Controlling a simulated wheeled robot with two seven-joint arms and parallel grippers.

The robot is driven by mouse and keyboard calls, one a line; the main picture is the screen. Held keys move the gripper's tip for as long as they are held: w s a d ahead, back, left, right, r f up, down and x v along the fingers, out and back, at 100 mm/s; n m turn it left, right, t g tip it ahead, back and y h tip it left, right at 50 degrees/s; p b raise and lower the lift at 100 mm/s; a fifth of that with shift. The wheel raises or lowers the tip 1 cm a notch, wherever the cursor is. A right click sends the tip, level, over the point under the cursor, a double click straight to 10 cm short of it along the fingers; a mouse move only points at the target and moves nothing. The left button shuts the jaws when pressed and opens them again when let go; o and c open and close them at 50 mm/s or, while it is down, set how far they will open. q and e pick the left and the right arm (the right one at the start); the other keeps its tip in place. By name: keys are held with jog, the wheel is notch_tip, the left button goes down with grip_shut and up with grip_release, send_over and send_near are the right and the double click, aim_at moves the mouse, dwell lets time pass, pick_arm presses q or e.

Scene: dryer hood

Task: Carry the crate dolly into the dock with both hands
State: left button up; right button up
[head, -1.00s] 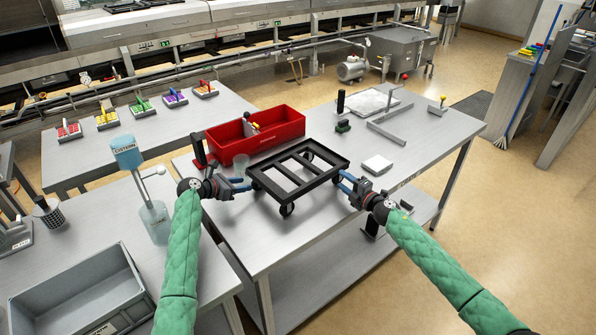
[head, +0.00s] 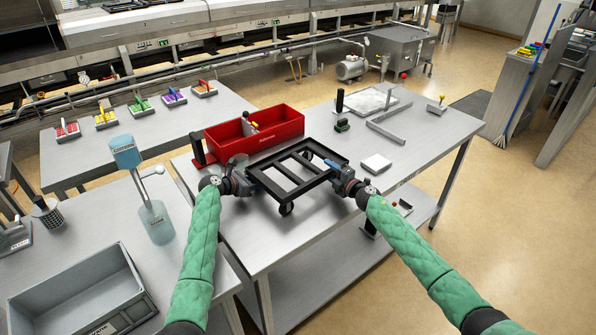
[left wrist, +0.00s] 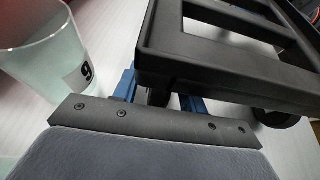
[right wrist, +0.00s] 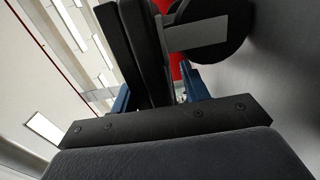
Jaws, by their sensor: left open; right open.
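The crate dolly (head: 292,176) is a black slatted frame on casters, standing on the middle table. My left gripper (head: 256,172) is open at its left end; in the left wrist view the blue fingers (left wrist: 158,95) are at the dolly's corner (left wrist: 152,62). My right gripper (head: 334,168) is open at its right end; in the right wrist view a black dolly rail (right wrist: 148,55) lies between the fingers (right wrist: 158,92), and a caster (right wrist: 212,25) is close by. Metal guide bars (head: 385,131) lie on the table behind right; I cannot tell whether they are the dock.
A red tote (head: 270,142) stands behind the dolly. A clear cup (left wrist: 45,55) is beside my left gripper. The table's front is clear.

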aim_at(252, 172)
pick_arm(q)
jog(key=shift+s+r, duration=0.1)
grip_shut()
pick_arm(e)
jog(key=shift+s, duration=0.1)
jog(key=c, duration=1)
pick_arm(q)
jog(key=shift+r, duration=0.3)
